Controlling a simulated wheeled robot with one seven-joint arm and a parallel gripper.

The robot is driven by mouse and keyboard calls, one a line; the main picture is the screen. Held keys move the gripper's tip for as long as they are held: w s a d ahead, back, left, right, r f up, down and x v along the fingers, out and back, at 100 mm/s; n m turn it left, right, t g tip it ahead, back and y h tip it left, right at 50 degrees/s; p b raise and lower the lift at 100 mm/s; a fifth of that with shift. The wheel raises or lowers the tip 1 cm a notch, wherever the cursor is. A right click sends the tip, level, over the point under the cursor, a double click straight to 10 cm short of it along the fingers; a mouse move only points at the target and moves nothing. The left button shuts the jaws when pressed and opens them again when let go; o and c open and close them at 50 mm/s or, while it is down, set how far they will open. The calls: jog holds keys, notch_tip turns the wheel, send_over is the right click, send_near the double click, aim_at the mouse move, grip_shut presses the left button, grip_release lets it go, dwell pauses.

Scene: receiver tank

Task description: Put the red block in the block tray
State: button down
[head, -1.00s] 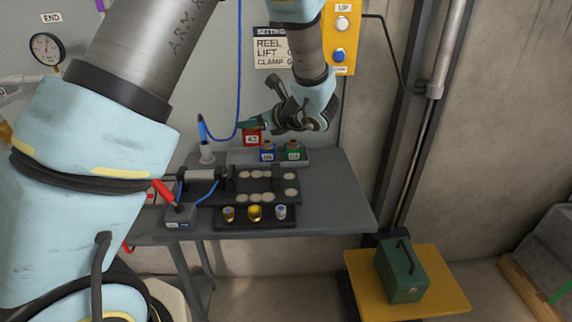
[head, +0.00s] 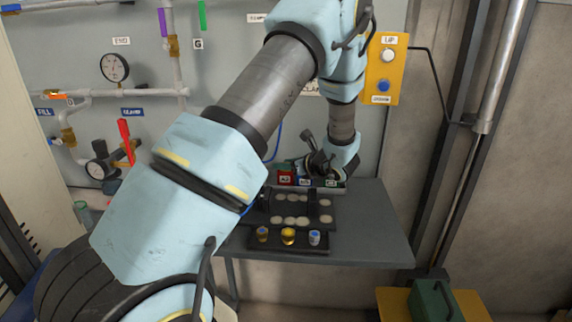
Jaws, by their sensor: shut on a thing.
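The red block (head: 286,178) is at the left end of the grey block tray (head: 319,190), in line with the blue block (head: 304,182) and the green block (head: 336,185). My gripper (head: 287,167) comes in from the right above the tray and is shut on the red block's top. The block looks upright and low over the tray's left part. I cannot tell whether its underside touches the tray floor. My wrist hides part of the tray's back and right side.
The tray stands at the back of a grey table (head: 370,230). In front are a plate with pale discs (head: 292,220) and a dark rack (head: 288,240) holding several small knobs. A yellow button box (head: 385,70) is on the wall. The table's right side is clear.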

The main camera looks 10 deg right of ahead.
jog(key=shift+f, duration=0.2)
jog(key=shift+f, duration=0.15)
jog(key=shift+c, duration=2.3)
grip_release()
jog(key=shift+r, duration=0.25)
jog(key=b+v, duration=0.2)
jog(key=v, duration=1)
